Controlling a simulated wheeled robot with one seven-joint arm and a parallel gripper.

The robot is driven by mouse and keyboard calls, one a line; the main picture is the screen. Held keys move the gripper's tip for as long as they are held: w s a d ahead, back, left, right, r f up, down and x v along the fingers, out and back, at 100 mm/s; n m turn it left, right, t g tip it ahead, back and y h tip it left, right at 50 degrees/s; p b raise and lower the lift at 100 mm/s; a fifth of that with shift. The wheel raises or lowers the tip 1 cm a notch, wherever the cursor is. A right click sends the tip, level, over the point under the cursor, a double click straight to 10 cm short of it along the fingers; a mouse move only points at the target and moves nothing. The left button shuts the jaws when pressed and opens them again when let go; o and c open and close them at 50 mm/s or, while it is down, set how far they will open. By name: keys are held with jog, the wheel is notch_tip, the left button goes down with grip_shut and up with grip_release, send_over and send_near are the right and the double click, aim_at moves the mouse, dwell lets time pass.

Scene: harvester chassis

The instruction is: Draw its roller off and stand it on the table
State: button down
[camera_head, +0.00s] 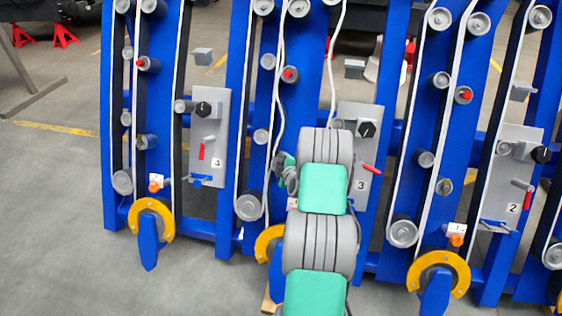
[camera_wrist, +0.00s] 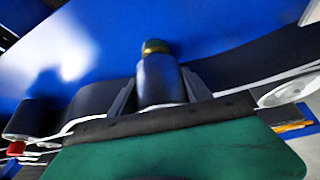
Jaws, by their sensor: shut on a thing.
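In the wrist view, the two dark fingers of my gripper (camera_wrist: 159,84) stand on either side of a grey roller (camera_wrist: 158,72) and are shut on it. The roller has a yellow-green end and lies close against the blue frame (camera_wrist: 215,40). I cannot tell whether it is still seated on its pin. In the head view, my grey and green arm reaches up to the blue frame (camera_head: 239,70) near the plate marked 3 (camera_head: 360,140). The arm hides the held roller and most of my gripper there. No table shows in either view.
White-edged belts run close by over other rollers (camera_head: 148,142), some with red ends (camera_wrist: 16,148). A pale pulley (camera_wrist: 290,91) is at the right of the wrist view. Yellow-ringed blue levers (camera_head: 150,235) stick out low down. Clear floor (camera_head: 60,230) lies at the left.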

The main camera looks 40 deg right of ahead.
aim_at(275, 164)
jog(key=shift+s+a+r+p, duration=0.6)
jog(key=shift+s+a+r, duration=0.25)
jog(key=shift+a, duration=0.2)
jog(key=shift+s+a+r+p, duration=0.6)
jog(key=shift+s+a+r, duration=0.15)
jog(key=shift+a, duration=0.3)
jog(key=shift+s+a+r+p, duration=0.25)
jog(key=shift+s+a+r, duration=0.25)
jog(key=shift+a, duration=0.1)
jog(key=shift+s+a+r+p, duration=0.2)
jog(key=shift+s+a+r, duration=0.2)
jog(key=shift+a, duration=0.2)
